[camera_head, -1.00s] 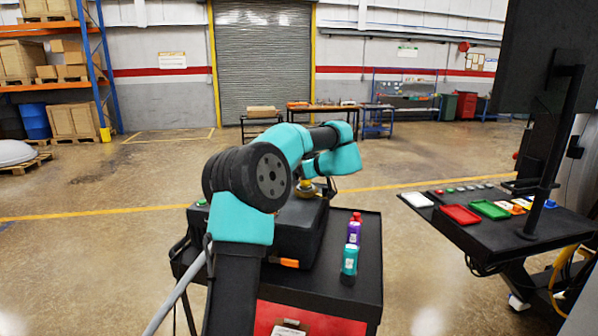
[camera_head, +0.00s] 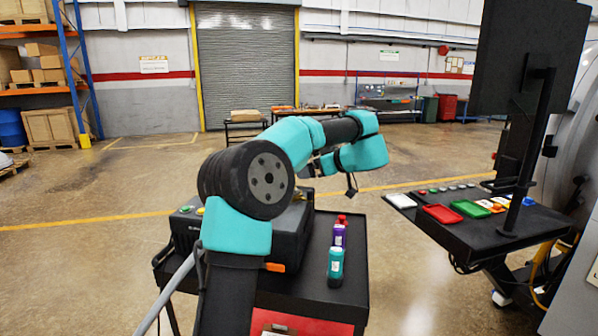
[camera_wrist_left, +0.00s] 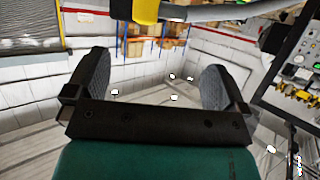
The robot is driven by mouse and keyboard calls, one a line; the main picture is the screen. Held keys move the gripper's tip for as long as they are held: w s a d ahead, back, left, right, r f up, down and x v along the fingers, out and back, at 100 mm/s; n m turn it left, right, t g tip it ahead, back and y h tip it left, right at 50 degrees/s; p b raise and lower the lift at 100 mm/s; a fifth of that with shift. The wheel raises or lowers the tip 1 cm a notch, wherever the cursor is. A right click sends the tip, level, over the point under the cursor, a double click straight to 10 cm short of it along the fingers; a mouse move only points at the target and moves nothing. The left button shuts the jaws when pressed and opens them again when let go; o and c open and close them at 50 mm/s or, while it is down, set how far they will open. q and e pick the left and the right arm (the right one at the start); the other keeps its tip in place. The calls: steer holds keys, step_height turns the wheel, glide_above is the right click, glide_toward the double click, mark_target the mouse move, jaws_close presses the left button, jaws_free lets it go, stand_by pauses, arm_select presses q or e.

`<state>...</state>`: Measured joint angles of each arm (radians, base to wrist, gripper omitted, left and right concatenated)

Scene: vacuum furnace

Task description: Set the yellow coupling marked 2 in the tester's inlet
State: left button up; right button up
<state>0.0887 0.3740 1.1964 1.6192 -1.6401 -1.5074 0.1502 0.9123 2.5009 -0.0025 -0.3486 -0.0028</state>
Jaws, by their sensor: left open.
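My left arm reaches over a black case (camera_head: 290,243) on a cart, probably the tester. It hides much of the case. My left gripper (camera_wrist_left: 157,82) is open in the left wrist view, with nothing between its two dark fingers. In the head view its jaws are small and partly hidden behind the teal wrist. A small yellow patch (camera_head: 300,195) shows at the back of the case, mostly hidden. A yellow and dark part (camera_wrist_left: 146,10) crosses the top of the left wrist view. I cannot read a 2 or make out the inlet. My right gripper is not in view.
A teal bottle (camera_head: 335,266) and a purple bottle (camera_head: 339,234) stand on the cart's right side. A black console (camera_head: 490,233) with red and green trays and a monitor (camera_head: 530,57) stands to the right. Open floor lies between console and cart.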

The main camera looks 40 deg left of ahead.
arm_select(q)
steer(key=v, duration=0.5)
stand_by(0.7)
